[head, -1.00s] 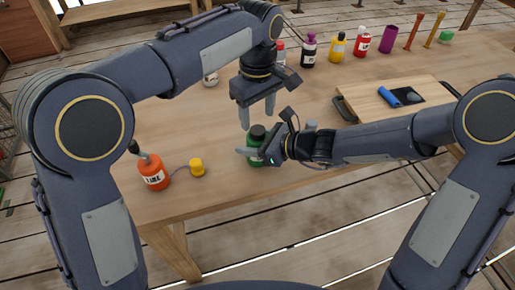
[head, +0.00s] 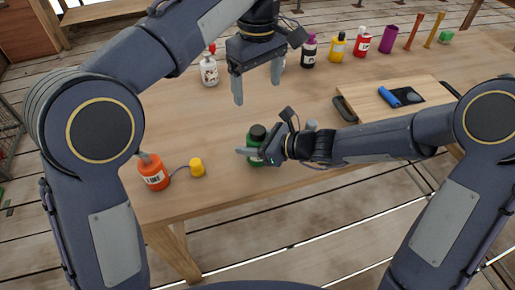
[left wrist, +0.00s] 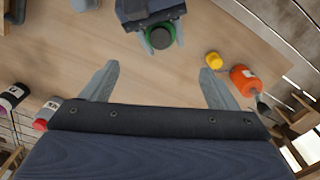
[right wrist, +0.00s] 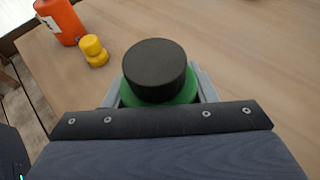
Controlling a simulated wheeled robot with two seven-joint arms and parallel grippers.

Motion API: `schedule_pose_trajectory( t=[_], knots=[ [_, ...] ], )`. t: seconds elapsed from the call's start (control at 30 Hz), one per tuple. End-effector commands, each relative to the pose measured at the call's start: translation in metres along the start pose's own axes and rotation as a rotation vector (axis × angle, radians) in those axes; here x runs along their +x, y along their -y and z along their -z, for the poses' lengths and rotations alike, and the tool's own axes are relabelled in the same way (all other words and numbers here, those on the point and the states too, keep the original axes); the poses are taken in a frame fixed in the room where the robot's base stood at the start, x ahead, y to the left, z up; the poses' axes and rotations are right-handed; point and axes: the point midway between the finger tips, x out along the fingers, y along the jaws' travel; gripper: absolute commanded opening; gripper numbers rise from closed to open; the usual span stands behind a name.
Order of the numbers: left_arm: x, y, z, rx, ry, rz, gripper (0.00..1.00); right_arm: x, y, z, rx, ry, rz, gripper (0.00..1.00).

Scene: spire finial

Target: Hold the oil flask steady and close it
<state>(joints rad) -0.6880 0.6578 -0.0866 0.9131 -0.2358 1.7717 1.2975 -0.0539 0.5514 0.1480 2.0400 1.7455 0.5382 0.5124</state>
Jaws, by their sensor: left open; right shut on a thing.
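The green oil flask (head: 254,146) stands upright on the table with a black cap (head: 258,131) on its top. My right gripper (head: 252,152) is shut around the flask's body from the right. In the right wrist view the black cap (right wrist: 154,68) sits on the green flask (right wrist: 190,92) between the fingers; I cannot tell how tightly it is seated. My left gripper (head: 257,88) is open and empty, pointing down, above and behind the flask. In the left wrist view its open fingers (left wrist: 157,85) frame bare table, with the black cap (left wrist: 161,38) beyond them.
An orange bottle (head: 153,172) with a yellow cap (head: 197,167) tethered to it stands at the left front. Several bottles, including a white one (head: 209,72) and a purple cup (head: 388,40), stand along the back. A wooden board (head: 375,108) lies to the right.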

Motion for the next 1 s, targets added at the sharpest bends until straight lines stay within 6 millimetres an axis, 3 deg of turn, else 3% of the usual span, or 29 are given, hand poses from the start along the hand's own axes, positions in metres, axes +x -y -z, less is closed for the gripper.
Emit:
schedule_pose_trajectory(
  t=[0.1,0.23,0.63,0.67,0.83,1.0],
  knots=[
    [-0.020,-0.001,0.000,0.001,-0.001,-0.001,0.81,0.000,0.000,0.000,0.000,0.000,0.000,0.00],
    [-0.033,-0.001,0.000,0.002,-0.001,-0.001,0.81,0.000,0.000,0.000,0.000,0.000,0.000,0.00],
    [-0.039,0.000,0.000,0.001,0.000,0.001,0.81,0.000,0.000,0.000,0.000,0.000,0.000,0.00],
    [-0.039,0.000,0.000,0.001,0.000,0.001,0.81,0.000,0.000,0.000,0.000,0.000,0.000,0.55],
    [-0.038,0.000,0.000,0.001,0.000,0.001,0.81,0.000,0.000,0.000,0.000,0.000,0.000,0.77],
    [-0.038,0.000,0.000,0.001,0.000,0.001,0.81,0.000,0.000,0.000,0.000,0.000,0.000,0.77]
  ],
)
